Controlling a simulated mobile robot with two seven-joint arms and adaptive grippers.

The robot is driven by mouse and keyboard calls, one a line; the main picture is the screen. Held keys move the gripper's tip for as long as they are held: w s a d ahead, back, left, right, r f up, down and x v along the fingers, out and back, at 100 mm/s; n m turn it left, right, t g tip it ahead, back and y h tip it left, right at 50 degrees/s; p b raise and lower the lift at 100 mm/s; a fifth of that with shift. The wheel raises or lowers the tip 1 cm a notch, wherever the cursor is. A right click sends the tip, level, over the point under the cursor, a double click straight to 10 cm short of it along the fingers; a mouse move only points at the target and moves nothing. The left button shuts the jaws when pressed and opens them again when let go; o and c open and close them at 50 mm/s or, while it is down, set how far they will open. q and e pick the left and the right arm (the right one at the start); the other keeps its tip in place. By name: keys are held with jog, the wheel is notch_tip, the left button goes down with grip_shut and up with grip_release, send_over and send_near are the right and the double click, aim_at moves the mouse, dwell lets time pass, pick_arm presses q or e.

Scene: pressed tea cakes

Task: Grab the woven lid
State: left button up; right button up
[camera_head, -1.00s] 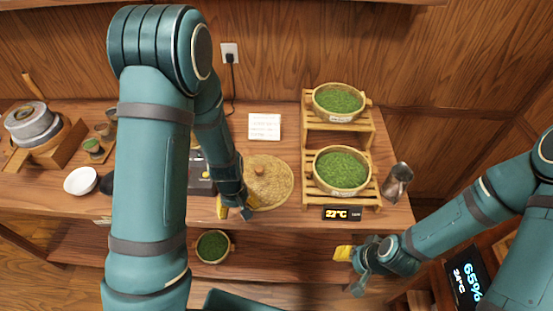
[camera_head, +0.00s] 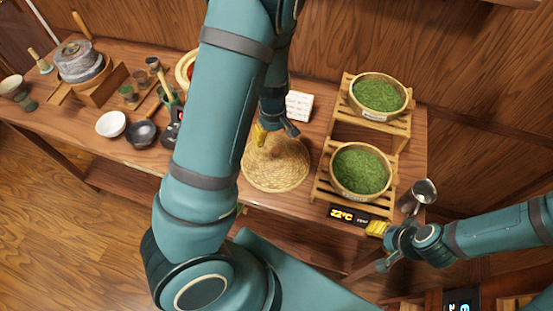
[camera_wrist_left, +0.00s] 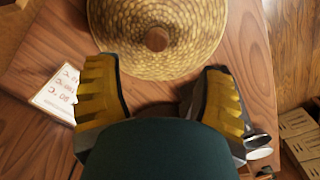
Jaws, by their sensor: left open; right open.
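The round woven lid (camera_head: 277,172) lies flat on the wooden counter, with a small knob near its middle. My left gripper (camera_head: 274,131) is over its far part in the head view and hides some of it. In the left wrist view the woven lid (camera_wrist_left: 190,45) fills the top, with its brown knob (camera_wrist_left: 157,39) between and beyond the spread yellow fingers of my left gripper (camera_wrist_left: 160,75). That gripper is open and empty. My right gripper (camera_head: 380,241) is open near the counter's front edge, away from the lid.
Two bowls of green leaves (camera_head: 378,95) (camera_head: 360,170) stand on a stepped wooden rack, right of the lid. A metal pitcher (camera_head: 418,196) and a display (camera_head: 348,216) are nearby. A white card (camera_head: 299,105) stands behind the lid. Small bowls (camera_head: 111,124) sit at left.

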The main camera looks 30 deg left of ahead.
aim_at(276, 149)
pick_arm(q)
jog(key=shift+w+d+f+b, duration=0.1)
jog(key=shift+f+b, duration=0.1)
jog(key=shift+f, duration=1.1)
jog(key=shift+s+d+f+b, duration=0.1)
jog(key=shift+f+b, duration=0.1)
jog(key=shift+f, duration=1.05)
jog(key=shift+w+d+f+b, duration=0.1)
jog(key=shift+f+b, duration=0.1)
jog(key=shift+f, duration=1.1)
grip_shut()
